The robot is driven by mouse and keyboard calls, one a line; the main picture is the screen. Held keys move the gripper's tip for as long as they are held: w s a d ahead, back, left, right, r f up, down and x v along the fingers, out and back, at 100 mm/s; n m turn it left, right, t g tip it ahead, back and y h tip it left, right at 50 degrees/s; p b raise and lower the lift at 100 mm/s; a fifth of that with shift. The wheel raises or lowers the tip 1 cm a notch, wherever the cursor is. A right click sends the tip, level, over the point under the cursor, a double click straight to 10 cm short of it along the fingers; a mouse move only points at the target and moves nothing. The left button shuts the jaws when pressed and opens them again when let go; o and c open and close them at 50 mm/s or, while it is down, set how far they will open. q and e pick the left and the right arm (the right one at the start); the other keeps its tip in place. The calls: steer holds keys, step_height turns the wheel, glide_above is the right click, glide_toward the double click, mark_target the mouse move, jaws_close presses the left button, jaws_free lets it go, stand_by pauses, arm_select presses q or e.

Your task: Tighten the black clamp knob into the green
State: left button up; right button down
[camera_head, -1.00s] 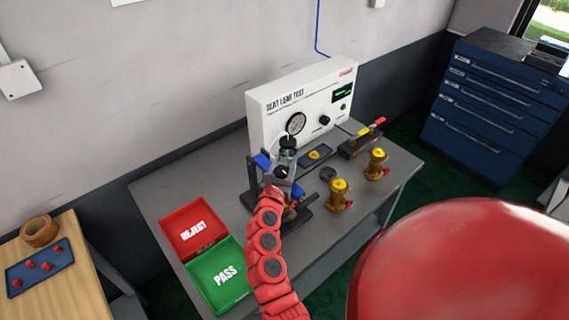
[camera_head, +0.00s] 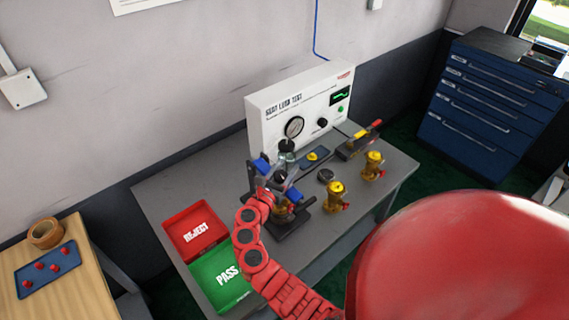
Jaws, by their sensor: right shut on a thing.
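The black clamp knob (camera_head: 287,146) is at the top of a dark clamp stand (camera_head: 252,178) with blue parts, in front of the white seat leak test panel. My right gripper (camera_head: 287,160) reaches up to it from the front and is shut on it; the fingers are small and partly blend with the clamp. The panel (camera_head: 268,118) carries a round gauge (camera_head: 294,127) and a small display (camera_head: 340,95) showing green. My left gripper is out of view.
Two brass valves (camera_head: 335,196) (camera_head: 373,166) stand right of the clamp, near a dark round part (camera_head: 326,175). A red REJECT tray (camera_head: 195,235) and a green PASS tray (camera_head: 222,275) lie to the left. A red-handled tool (camera_head: 358,140) lies at the back right.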

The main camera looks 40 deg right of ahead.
steer(key=shift+r+m+g+h, duration=0.2)
steer(key=shift+m+g+h, duration=0.3)
steer(key=shift+g, duration=0.4)
steer(key=shift+s+f+m+g, duration=0.1)
steer(key=shift+s+m+g, duration=0.1)
steer(key=shift+m+g, duration=0.45)
steer(key=shift+s+d+f+m+g+h, duration=0.15)
steer(key=shift+m+g+h, duration=0.25)
steer(key=shift+g, duration=0.45)
steer(key=shift+s+f+m+g+b, duration=0.1)
steer(key=shift+s+m+g+b, duration=0.15)
steer(key=shift+m+g+b, duration=0.65)
steer(key=shift+s+f+m+g+b, duration=0.15)
steer(key=shift+m+g+b, duration=0.25)
steer(key=shift+g, duration=0.6)
steer(key=m+g+b, duration=0.1)
steer(key=g+b, duration=0.1)
steer(key=b, duration=0.1)
steer(key=shift+s+m+g+b, duration=0.25)
steer(key=shift+m+g+b, duration=0.05)
steer(key=shift+m+g, duration=0.1)
steer(key=shift+s+r+m+g+b, duration=0.2)
steer(key=shift+m+g+b, duration=0.4)
steer(key=shift+b, duration=0.5)
